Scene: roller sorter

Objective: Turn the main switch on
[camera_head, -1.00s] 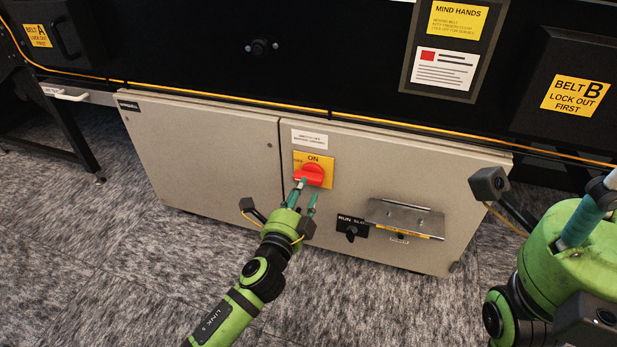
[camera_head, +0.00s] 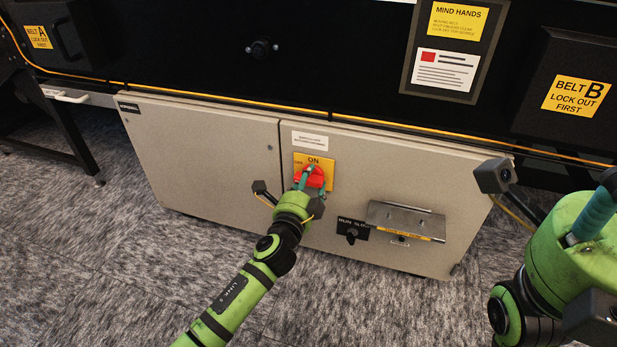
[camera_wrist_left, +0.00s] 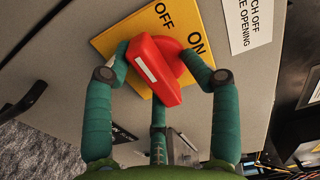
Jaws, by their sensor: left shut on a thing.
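The main switch is a red rotary handle (camera_head: 312,177) on a yellow plate (camera_head: 327,166) marked ON and OFF, on the front of the grey cabinet. In the left wrist view the red handle (camera_wrist_left: 160,70) shows a white stripe and sits tilted across the picture, with OFF above it and ON to its right. My left gripper (camera_head: 309,181) is shut on the handle, with teal fingers on both sides of it. The fingers hide part of the handle in the head view. My right gripper (camera_head: 590,222) is partly in view at the right, away from the switch; its fingertips are not clear.
A black run selector knob (camera_head: 351,234) and a metal guard (camera_head: 405,218) are right of the switch on the cabinet (camera_head: 210,160). A yellow cable (camera_head: 230,98) runs above. Grey carpet (camera_head: 130,270) in front is clear.

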